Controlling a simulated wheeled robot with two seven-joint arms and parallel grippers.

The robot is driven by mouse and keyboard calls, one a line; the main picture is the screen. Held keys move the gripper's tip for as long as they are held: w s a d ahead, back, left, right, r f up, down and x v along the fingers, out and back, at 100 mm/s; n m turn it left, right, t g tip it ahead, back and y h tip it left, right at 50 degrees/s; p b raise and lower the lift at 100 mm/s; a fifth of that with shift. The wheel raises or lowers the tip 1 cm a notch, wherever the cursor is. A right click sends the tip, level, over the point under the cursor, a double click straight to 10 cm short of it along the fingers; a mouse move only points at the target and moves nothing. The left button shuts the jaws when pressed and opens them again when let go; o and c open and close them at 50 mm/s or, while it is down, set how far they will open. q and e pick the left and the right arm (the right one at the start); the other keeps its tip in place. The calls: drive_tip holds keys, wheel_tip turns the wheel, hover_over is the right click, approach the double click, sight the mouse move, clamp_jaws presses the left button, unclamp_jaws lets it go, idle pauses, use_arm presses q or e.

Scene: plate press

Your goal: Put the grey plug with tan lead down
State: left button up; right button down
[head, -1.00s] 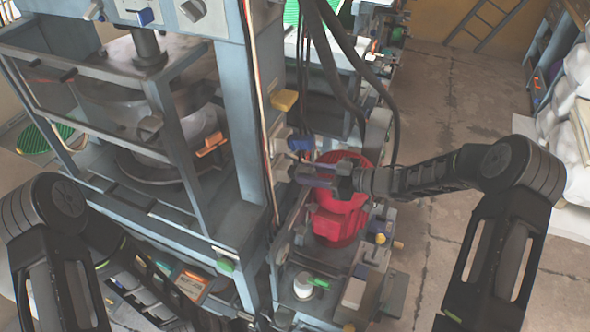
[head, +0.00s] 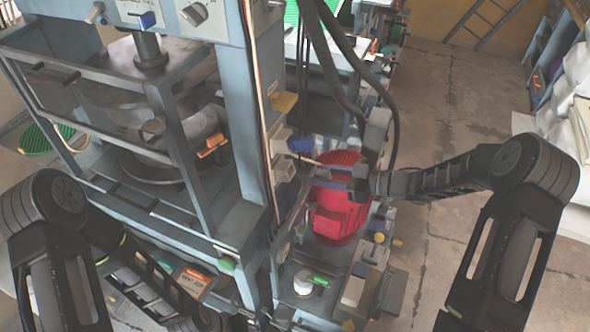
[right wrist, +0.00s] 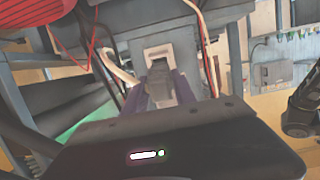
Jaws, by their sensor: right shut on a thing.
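My right gripper (head: 322,178) reaches in from the right, above the red ribbed machine, with its fingers pointing left at the press's side column. In the right wrist view its purple fingers (right wrist: 158,92) are shut on the grey plug (right wrist: 161,76). A pale socket plate (right wrist: 157,52) lies straight beyond the plug; I cannot tell whether they touch. A pale tan lead (right wrist: 117,68) runs just left of the plug. In the head view the plug is too small and covered to make out. My left arm runs down the lower left, and its gripper is not in view.
The red machine (head: 340,212) is under the gripper. Thick dark hoses (head: 345,60) hang behind it. The press frame (head: 240,110) stands to the left. Open floor (head: 455,95) lies to the right.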

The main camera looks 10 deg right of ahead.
drive_tip(key=shift+s+d+r, duration=0.1)
drive_tip(key=shift+s+d, duration=0.1)
drive_tip(key=shift+d, duration=0.05)
idle(0.5)
drive_tip(key=w+d+r+m+t+h, duration=0.4)
drive_tip(key=w+d+m+t+h, duration=0.1)
drive_tip(key=w+m+t+h, duration=0.15)
drive_tip(key=s+a+r+m+h, duration=0.3)
drive_tip(key=s+r+m+h, duration=0.1)
drive_tip(key=r+m+h, duration=0.1)
drive_tip(key=shift+a+h, duration=0.25)
drive_tip(key=shift+h, duration=0.4)
drive_tip(key=shift+s+t, duration=0.1)
drive_tip(key=shift+t, duration=0.15)
drive_tip(key=v, duration=0.5)
drive_tip(key=shift+s+r, duration=0.15)
drive_tip(key=shift+r, duration=0.2)
